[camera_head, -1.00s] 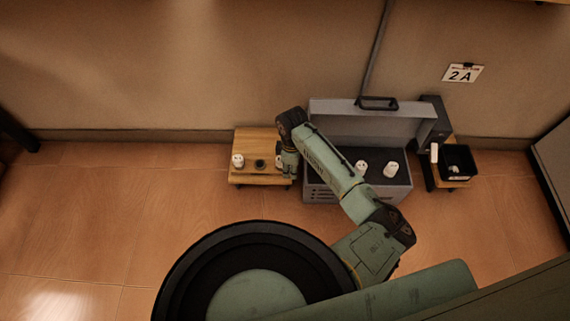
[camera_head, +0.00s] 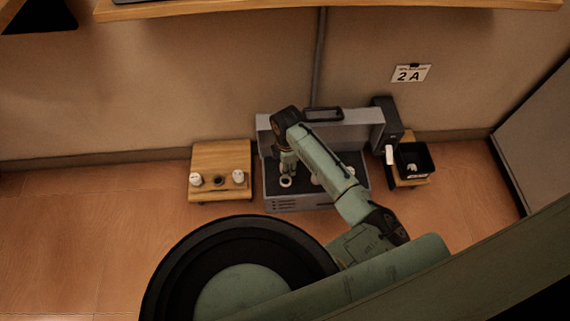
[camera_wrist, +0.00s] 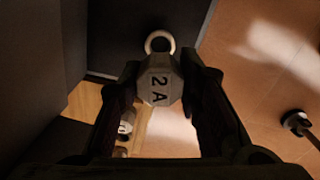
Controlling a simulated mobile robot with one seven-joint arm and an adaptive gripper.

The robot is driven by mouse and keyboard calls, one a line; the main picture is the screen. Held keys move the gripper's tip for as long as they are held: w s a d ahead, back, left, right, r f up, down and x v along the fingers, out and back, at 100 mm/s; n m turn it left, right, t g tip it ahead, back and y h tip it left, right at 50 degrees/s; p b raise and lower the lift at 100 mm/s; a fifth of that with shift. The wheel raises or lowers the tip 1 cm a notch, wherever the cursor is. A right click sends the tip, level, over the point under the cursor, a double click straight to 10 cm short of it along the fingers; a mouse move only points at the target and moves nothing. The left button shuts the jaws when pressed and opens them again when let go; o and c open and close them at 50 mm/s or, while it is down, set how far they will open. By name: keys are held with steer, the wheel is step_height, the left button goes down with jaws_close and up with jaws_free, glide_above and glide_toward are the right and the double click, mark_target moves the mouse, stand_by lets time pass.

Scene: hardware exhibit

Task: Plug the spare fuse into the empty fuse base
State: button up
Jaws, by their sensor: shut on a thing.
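My gripper (camera_head: 288,165) is over the left part of the open grey box (camera_head: 290,205). In the wrist view its fingers (camera_wrist: 160,88) are shut on a whitish fuse (camera_wrist: 158,82) marked "2 A". The empty fuse base shows as a white ring in the box (camera_head: 286,182), just below and in front of my gripper. In the wrist view this ring (camera_wrist: 160,42) lies just beyond the fuse's upper edge; the height gap between them is unclear. Other white fuses in the box are partly hidden behind my arm.
A wooden stand (camera_head: 222,155) at the left holds two white fuses with a dark empty socket (camera_head: 218,181) between them. The box's raised lid (camera_head: 345,133) stands behind. A black bin (camera_head: 415,152) is at the right. A sign "2 A" (camera_head: 411,74) hangs on the wall.

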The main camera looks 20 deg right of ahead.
steer(key=shift+f+b, duration=2.05)
steer(key=shift+f, duration=0.7)
steer(key=shift+f+p, duration=0.3)
steer(key=shift+f, duration=0.85)
stand_by(1.1)
steer(key=o, duration=1.2)
steer(key=shift+o, duration=0.4)
steer(key=o, duration=0.4)
steer(key=shift+r, duration=0.1)
steer(key=shift+r+p, duration=3.45)
steer(key=shift+p, duration=0.1)
